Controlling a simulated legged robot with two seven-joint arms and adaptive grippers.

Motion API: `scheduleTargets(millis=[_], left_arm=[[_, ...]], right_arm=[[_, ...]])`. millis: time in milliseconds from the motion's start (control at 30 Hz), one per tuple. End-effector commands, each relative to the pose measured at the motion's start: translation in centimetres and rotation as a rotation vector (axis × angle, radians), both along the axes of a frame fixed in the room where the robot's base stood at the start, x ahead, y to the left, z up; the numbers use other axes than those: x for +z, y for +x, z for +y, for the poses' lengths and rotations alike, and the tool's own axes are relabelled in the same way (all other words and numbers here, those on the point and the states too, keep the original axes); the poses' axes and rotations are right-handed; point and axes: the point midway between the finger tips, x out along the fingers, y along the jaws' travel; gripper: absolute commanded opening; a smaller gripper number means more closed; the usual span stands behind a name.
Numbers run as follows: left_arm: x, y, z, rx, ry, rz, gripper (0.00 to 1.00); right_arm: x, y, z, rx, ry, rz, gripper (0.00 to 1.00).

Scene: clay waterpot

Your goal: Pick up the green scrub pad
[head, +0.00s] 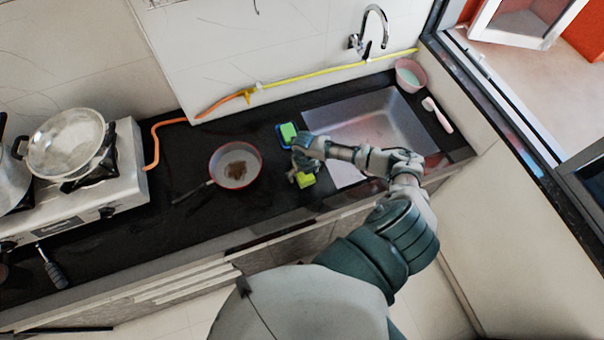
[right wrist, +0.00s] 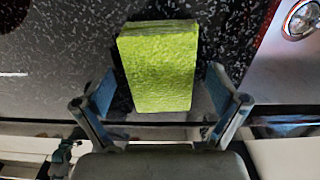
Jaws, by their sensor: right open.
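A yellow-green scrub pad (head: 306,181) lies on the black counter near its front edge, left of the sink. My right gripper (head: 296,163) is just above and beside it, open, and partly covers it. In the right wrist view the pad (right wrist: 160,65) shows as a thick rough block. The open fingers of the right gripper (right wrist: 160,80) stand on either side of its near part, with gaps to both sides. Whether the fingertips reach down to the counter is unclear. My left gripper is not in view.
A blue dish (head: 281,138) with a brighter green pad (head: 289,131) sits just behind my right gripper. A red-rimmed pan (head: 236,187) is to the left. The sink (head: 350,112), a pink bowl (head: 410,73) and a pink-handled brush (head: 440,118) are to the right.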

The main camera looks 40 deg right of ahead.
Motion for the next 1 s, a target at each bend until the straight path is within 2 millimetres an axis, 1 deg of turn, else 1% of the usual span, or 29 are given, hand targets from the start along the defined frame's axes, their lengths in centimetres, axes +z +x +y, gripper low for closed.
scheduleTargets(millis=[33,67,100,167,200,267,500,667,833,967,1000], left_arm=[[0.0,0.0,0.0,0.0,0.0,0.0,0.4],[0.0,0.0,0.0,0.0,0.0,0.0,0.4],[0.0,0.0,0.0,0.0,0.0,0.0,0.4],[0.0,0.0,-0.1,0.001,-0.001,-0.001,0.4],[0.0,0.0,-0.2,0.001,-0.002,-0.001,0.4],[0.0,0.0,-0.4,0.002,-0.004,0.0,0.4],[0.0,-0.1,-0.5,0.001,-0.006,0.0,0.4],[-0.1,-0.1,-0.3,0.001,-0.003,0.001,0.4],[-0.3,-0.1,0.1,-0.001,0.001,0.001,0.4],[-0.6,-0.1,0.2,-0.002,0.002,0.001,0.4],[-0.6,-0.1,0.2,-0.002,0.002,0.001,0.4]], right_arm=[[0.0,0.0,0.0,0.0,0.0,0.0,0.96],[0.0,-0.1,0.0,0.0,0.0,0.0,0.88],[0.0,-0.1,0.1,0.0,-0.001,0.0,0.78],[0.1,0.0,0.2,0.0,-0.002,0.0,0.63],[0.1,0.0,0.3,0.0,-0.003,0.0,0.53],[0.1,0.0,0.4,0.0,-0.003,0.001,0.4],[0.3,0.1,0.8,0.0,-0.008,0.002,0.39],[0.5,0.2,0.6,0.0,-0.007,0.001,0.39],[1.8,0.1,0.3,0.001,-0.003,-0.001,0.39],[3.6,0.1,0.2,0.001,-0.002,-0.004,0.39],[3.7,-0.7,0.4,0.003,-0.003,0.001,0.39]])
